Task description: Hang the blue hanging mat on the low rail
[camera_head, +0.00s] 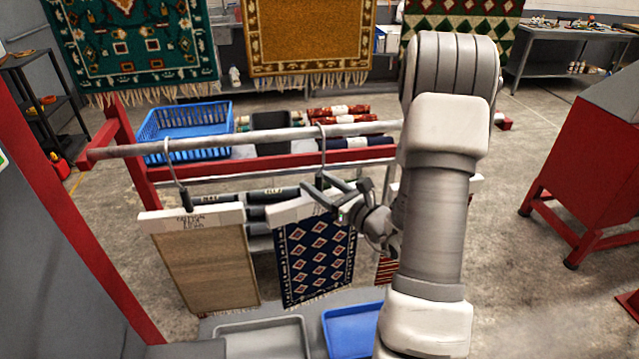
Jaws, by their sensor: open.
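The blue hanging mat (316,258), dark blue with red and white diamonds, hangs below a white header bar (290,211) in the middle of the view. A dark hook (321,150) rises from this bar, and its top appears to loop over the silver low rail (240,139). My gripper (338,190) is open at the right end of the header bar, beside the lower part of the hook. Whether a finger touches the hook or bar cannot be told. My arm covers the rail's right part.
A tan mat (205,270) hangs from the rail at left by its own hook. A red striped mat (386,270) is partly hidden by my arm. Grey (262,338) and blue trays (350,328) lie below. A blue basket (185,130) and rolled rugs stand behind. A red machine (590,165) stands right.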

